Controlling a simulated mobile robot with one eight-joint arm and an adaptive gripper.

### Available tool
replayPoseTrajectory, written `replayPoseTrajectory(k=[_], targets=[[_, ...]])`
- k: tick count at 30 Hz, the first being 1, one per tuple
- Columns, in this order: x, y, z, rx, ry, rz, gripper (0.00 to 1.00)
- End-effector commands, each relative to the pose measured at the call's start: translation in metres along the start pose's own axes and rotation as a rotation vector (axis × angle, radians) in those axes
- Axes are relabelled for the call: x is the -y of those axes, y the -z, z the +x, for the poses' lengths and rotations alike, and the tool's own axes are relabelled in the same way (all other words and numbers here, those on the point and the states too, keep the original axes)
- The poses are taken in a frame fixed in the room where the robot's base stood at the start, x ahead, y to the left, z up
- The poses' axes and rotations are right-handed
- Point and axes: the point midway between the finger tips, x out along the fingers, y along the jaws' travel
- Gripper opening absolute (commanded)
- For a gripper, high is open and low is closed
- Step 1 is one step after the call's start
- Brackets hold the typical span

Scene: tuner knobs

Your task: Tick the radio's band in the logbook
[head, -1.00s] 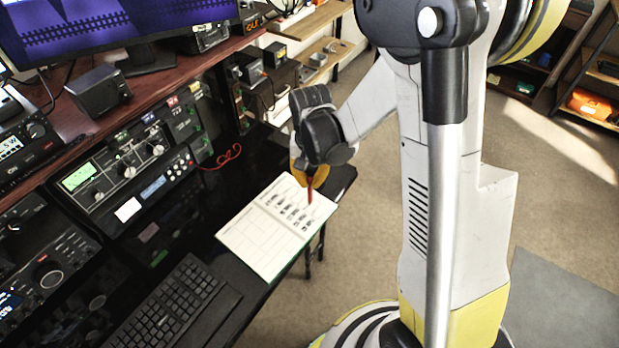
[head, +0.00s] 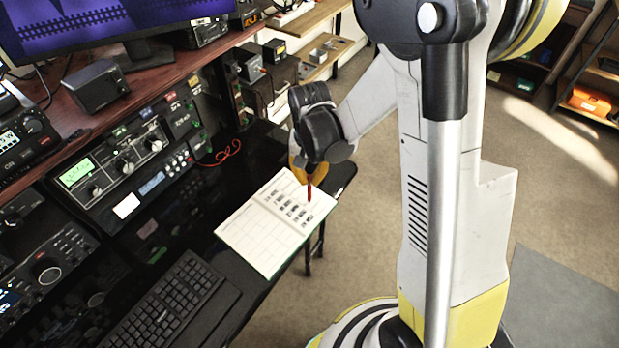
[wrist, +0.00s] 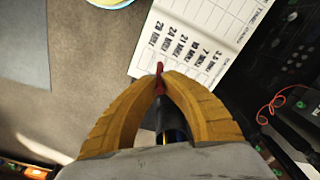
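The open logbook (head: 262,238) lies flat on the black desk near its right edge. Its right page has a column of printed band labels in MHz, also seen in the wrist view (wrist: 205,22). My gripper (head: 308,174) is over the far right part of that page. Its yellow fingers (wrist: 160,84) are closed on a red-tipped pen (wrist: 159,68), which points down by the label end of the list. I cannot tell whether the tip touches the paper. The radio (head: 120,165) has a lit green display (head: 77,172), too small to read.
A black keyboard (head: 172,305) lies in front of the logbook. More radio gear (head: 45,270) stands at the left, under a wooden shelf with a small speaker (head: 97,88) and a monitor. A red cable (head: 226,152) lies behind the book. Open floor lies to the right.

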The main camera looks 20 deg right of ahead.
Motion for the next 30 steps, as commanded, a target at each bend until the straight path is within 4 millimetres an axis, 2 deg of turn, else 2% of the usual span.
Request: replayPoseTrajectory(k=[30], targets=[[0.0,0.0001,0.0075,0.0,0.0,0.0,0.0]])
